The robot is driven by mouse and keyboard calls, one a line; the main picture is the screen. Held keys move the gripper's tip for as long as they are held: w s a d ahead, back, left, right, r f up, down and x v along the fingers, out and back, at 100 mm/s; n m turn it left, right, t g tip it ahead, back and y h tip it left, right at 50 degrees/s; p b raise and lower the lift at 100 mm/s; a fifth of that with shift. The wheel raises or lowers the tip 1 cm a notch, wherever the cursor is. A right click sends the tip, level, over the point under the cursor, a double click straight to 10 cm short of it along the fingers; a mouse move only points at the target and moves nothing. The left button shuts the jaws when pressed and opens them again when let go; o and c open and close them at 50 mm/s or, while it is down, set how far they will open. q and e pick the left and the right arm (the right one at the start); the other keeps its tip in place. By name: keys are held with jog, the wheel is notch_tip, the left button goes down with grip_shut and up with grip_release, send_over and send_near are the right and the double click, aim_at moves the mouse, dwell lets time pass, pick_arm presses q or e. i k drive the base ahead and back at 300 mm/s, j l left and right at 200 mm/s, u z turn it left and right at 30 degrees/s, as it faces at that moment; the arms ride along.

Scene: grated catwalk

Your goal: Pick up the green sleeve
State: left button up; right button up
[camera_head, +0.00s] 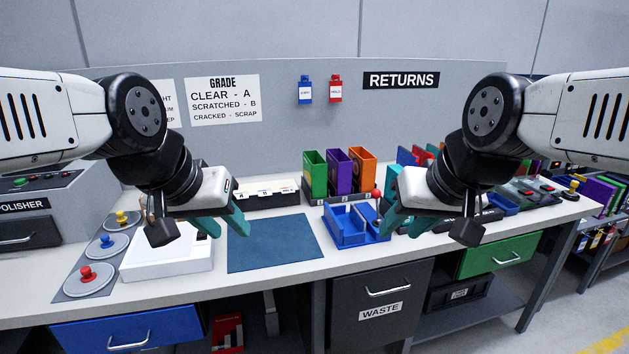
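The green sleeve (315,174) is an upright, open-topped box at the left end of a row on the bench. A purple sleeve (339,171) and an orange sleeve (362,170) stand beside it on its right, in a dark low rack (345,198). My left gripper (223,224) has teal fingers spread apart, empty, over the bench left of the green sleeve. My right gripper (391,203) hangs to the right of the sleeves, near the blue tray; its teal fingers look apart with nothing between them. Neither gripper touches the green sleeve.
A blue divided tray (349,229) stands in front of the sleeves. A blue-grey mat (273,244) lies bare at the bench's middle. A white box (165,262) is below my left gripper. Round discs with colored knobs (87,277) line the left. A panel stands behind the bench.

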aim_at(314, 167)
jog(key=i+l+z, duration=0.15)
jog(key=i+l, duration=0.25)
jog(key=i+l+z, duration=0.2)
jog(key=i+l, duration=0.15)
jog(key=i, duration=0.25)
